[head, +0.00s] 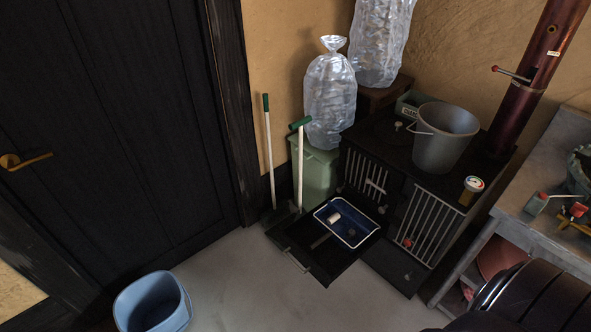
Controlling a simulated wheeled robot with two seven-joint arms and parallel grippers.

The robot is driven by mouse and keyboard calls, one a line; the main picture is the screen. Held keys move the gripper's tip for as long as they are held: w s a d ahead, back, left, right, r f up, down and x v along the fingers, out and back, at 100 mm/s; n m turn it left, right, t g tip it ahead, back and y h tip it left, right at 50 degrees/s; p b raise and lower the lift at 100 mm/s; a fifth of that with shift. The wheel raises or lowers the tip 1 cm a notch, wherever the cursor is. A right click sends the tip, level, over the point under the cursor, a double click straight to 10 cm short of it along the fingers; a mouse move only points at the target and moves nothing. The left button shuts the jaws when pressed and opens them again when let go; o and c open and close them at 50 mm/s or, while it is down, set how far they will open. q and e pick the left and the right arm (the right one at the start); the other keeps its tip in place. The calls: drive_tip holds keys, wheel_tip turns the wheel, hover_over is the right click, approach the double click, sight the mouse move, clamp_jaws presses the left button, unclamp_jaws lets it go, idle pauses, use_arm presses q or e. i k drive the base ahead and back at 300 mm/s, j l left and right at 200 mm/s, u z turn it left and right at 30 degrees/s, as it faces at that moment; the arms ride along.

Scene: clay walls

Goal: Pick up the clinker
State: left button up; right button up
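A small dark lump (351,233), which looks like the clinker, lies in a blue tray with a white rim (362,241). It is small and its details are hard to tell. A pale, short cylinder (334,218) lies in the same tray, to the left of the lump. The tray rests on a black plate on the floor, in front of the stove. Neither of my grippers is in view.
A black stove (377,167) with barred doors carries a grey bucket (443,139). A green-handled shovel and brush (268,150) stand left of a green bin (318,172). A blue bucket (152,304) stands at the front left. A workbench (541,226) is at right. The grey floor between is clear.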

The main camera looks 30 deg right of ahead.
sight(351, 235)
drive_tip(key=l+z, duration=0.1)
drive_tip(key=z, duration=0.85)
drive_tip(key=j, duration=0.1)
drive_tip(key=i+l, duration=0.35)
drive_tip(key=i, duration=0.05)
